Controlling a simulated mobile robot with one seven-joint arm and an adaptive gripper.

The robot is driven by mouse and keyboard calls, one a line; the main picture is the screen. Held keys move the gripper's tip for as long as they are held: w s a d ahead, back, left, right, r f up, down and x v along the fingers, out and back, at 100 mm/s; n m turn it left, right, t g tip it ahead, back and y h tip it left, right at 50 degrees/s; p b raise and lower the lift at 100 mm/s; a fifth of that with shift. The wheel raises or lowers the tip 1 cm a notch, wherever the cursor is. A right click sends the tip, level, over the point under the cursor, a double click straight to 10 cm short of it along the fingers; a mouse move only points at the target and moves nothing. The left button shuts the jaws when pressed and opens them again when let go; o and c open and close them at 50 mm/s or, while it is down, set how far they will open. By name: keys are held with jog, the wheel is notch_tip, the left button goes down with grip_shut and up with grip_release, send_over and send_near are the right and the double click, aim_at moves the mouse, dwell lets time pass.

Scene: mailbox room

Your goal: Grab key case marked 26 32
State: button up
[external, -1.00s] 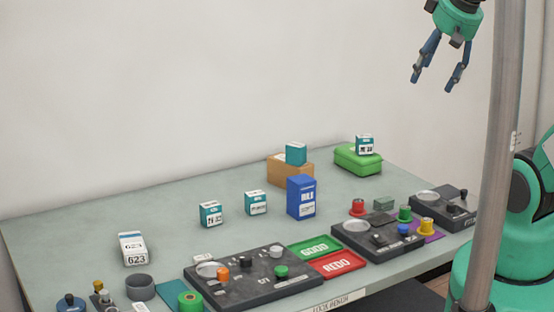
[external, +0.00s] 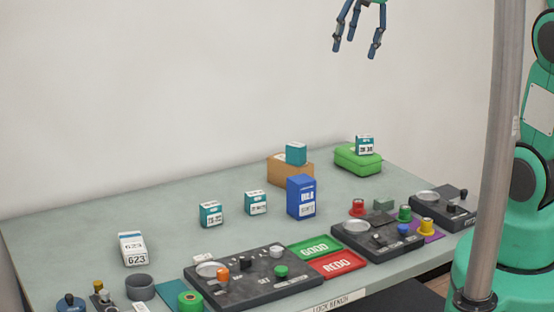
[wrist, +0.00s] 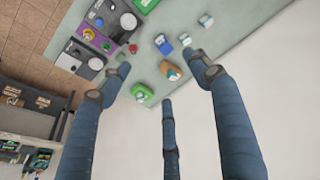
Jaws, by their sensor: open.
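Several small teal-and-white key cases stand on the workbench in the external view. One (external: 210,214) stands at the left of the group and another (external: 256,203) just right of it. A third (external: 296,153) sits on a tan box, and a fourth (external: 364,145) on a green case. Their printed marks are too small to read surely, so I cannot tell which bears 26 32. My gripper (external: 356,48) hangs open and empty, high above the bench's back side. In the wrist view its fingers (wrist: 163,78) are spread, with two teal cases (wrist: 186,40) (wrist: 206,20) beyond them.
A blue box (external: 301,198) stands beside the middle cases. The tan box (external: 290,174) and green case (external: 357,160) are behind. A white box marked 623 (external: 132,249) is at left. Dark control panels (external: 255,285) and green and red trays (external: 314,247) line the front. The left-back bench is clear.

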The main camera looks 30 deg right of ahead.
jog(key=w+a+f+g+p, duration=0.1)
jog(key=w+a+f, duration=0.1)
jog(key=w, duration=0.4)
jog(key=w+a+f, duration=0.2)
jog(key=w+a, duration=0.1)
jog(key=w, duration=0.3)
jog(key=g+p, duration=0.3)
jog(key=p, duration=0.1)
send_over(210, 204)
notch_tip(210, 204, down, 33)
jog(key=shift+d, duration=0.1)
jog(key=shift+f, duration=0.2)
jog(key=shift+f, duration=4.2)
jog(key=shift+f, duration=0.15)
jog(key=shift+f, duration=2.45)
